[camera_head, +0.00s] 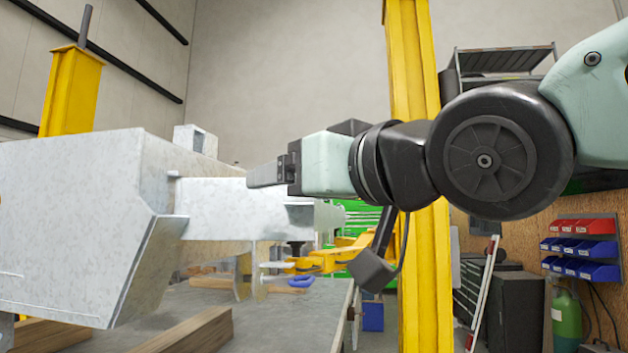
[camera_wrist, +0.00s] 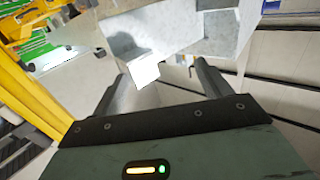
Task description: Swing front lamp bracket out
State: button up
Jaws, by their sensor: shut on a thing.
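The trailer frame (camera_head: 70,215) is a large galvanized metal body on the left of the head view. A galvanized arm (camera_head: 225,210), which looks like the lamp bracket, extends right from it, and its far end is partly hidden. My gripper (camera_head: 254,176) reaches in from the right, with its fingers at the upper edge of this metal. In the wrist view, my gripper (camera_wrist: 160,86) has its two fingers on either side of a pale metal plate (camera_wrist: 147,97), shut on it with the plate's width between them. The hinge is not clear in either view.
Yellow clamps (camera_head: 325,260) and a blue-handled part (camera_head: 290,281) sit below the bracket on the grey table (camera_head: 270,320). A wooden beam (camera_head: 190,334) lies in front. A yellow post (camera_head: 430,270) stands behind my arm. Blue and red bins (camera_head: 580,248) hang at the right.

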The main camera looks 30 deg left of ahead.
jog(key=shift+s+a+r, duration=0.15)
jog(key=shift+s+a, duration=0.1)
jog(key=shift+s, duration=0.15)
jog(key=shift+c, duration=0.3)
jog(key=s+d+b, duration=0.3)
jog(key=s+d, duration=0.2)
jog(key=s, duration=0.5)
jog(key=shift+d+f, duration=0.25)
jog(key=shift+f, duration=0.1)
jog(key=s+b, duration=0.1)
jog(key=b, duration=0.2)
jog(key=s+d+b, duration=0.1)
jog(key=b, duration=0.2)
jog(key=shift+s+d+b, duration=0.15)
jog(key=shift+s+b, duration=0.15)
jog(key=shift+s, duration=0.05)
jog(key=s+b, duration=0.1)
jog(key=b, duration=0.1)
jog(key=shift+d+r+b, duration=0.1)
jog(key=shift+d+b, duration=0.05)
jog(key=shift+b, duration=0.25)
jog(key=s+d+b, duration=0.1)
jog(key=b, duration=0.3)
